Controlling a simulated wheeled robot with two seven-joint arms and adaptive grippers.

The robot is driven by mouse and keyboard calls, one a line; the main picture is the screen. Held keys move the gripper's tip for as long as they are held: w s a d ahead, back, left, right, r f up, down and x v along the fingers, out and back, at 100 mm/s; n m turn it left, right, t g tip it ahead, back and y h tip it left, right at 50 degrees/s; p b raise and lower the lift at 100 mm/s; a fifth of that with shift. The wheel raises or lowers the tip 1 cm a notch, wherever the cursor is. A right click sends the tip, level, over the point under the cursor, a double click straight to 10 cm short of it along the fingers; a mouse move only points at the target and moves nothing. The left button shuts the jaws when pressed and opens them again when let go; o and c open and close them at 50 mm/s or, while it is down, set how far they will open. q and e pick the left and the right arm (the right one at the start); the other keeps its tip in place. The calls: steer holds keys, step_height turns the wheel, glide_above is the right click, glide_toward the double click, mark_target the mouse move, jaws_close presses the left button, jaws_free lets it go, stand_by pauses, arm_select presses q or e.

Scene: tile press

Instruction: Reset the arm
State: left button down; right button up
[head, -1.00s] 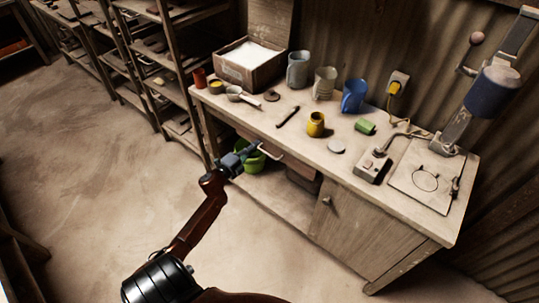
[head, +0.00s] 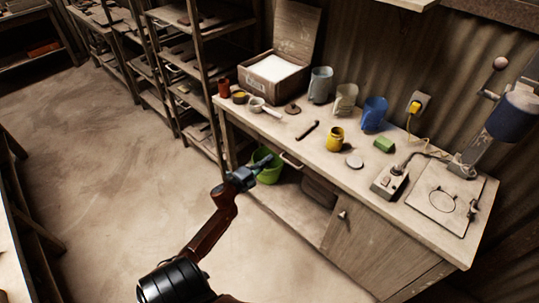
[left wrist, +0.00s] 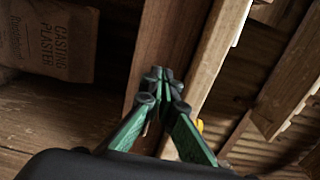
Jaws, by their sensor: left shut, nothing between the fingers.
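My left gripper (head: 262,162) is in front of the workbench (head: 330,170), below the level of its top, near the drawer handle. Its fingers are shut and hold nothing. In the left wrist view the shut green fingers (left wrist: 162,80) point toward the wooden bench parts, and a bag marked casting plaster (left wrist: 48,40) shows at upper left. My right gripper is in neither view.
A green bucket (head: 268,170) stands behind the gripper under the bench. The bench top holds a yellow jar (head: 335,139), a blue jug (head: 373,114), a switch box (head: 390,181) and a press (head: 505,125). Shelves (head: 185,75) stand at left; the floor (head: 110,170) is open.

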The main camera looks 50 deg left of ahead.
arm_select(q)
steer(key=s+d+p, duration=0.1)
steer(key=s, duration=0.7)
steer(key=shift+s+d, duration=0.15)
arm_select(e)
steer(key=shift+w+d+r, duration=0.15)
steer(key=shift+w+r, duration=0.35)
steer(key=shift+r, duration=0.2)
arm_select(q)
steer(key=shift+f, duration=0.1)
